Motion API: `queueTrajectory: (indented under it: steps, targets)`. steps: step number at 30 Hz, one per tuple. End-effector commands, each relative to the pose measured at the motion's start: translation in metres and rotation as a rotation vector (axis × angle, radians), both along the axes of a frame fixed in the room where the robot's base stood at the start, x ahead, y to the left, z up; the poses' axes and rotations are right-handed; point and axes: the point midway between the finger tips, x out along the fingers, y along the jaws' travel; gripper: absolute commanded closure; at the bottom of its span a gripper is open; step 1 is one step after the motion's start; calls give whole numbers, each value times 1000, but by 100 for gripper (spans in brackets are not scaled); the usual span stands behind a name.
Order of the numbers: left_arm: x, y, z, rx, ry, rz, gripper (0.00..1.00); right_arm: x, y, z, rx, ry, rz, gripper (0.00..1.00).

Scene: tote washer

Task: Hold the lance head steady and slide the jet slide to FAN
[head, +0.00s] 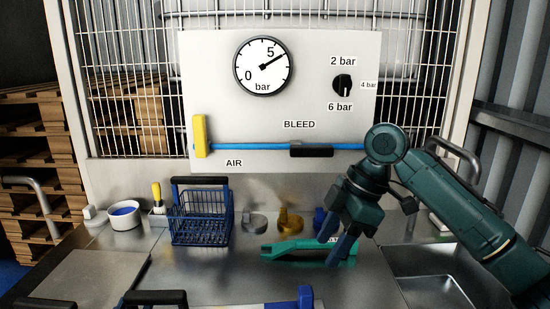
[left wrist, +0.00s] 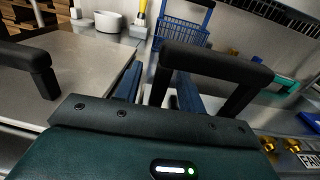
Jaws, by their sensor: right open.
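A blue block (head: 305,296) on a pale bar (head: 272,306) is cut off by the bottom edge of the head view. I cannot tell surely that these are the jet slide and lance head. In the left wrist view a part-hidden white label (left wrist: 309,159) and brass pieces (left wrist: 280,145) show at lower right. My right gripper (head: 336,244) points down, open, over the right end of a flat teal tool (head: 290,249); contact is unclear. My left gripper (left wrist: 158,90) shows only in the left wrist view, its blue fingers apart, partly hidden behind a black handle (left wrist: 218,63).
A blue wire basket (head: 201,228), a white bowl (head: 123,215) and a brass fitting (head: 290,223) stand along the back of the steel counter (head: 190,275). A panel (head: 220,110) with gauge and dial rises behind. A sink basin (head: 425,289) lies at right.

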Motion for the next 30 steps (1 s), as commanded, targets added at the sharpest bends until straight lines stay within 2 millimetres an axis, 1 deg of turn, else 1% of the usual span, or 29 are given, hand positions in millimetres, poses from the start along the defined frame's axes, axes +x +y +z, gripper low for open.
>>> queueTrajectory:
  steps: [4, 7, 11, 18, 21, 25, 30]
  targets:
    - [-3, 0, 0, 1, -1, 0, 61, 0, 0, 0, 0, 0, 0, 51]
    - [-13, -1, 0, -1, 1, 0, 61, 0, 0, 0, 0, 0, 0, 51]
    - [-36, -3, -1, -2, 4, 0, 61, 0, 0, 0, 0, 0, 0, 51]
    - [-83, -7, -1, -3, 4, 3, 61, 0, 0, 0, 0, 0, 0, 51]
    - [-98, -8, -1, -2, 4, 2, 61, 0, 0, 0, 0, 0, 0, 51]
    - [-112, -9, 0, -3, 1, 2, 61, 0, 0, 0, 0, 0, 0, 51]
    - [-120, -10, 0, 0, 1, 1, 61, 0, 0, 0, 0, 0, 0, 51]
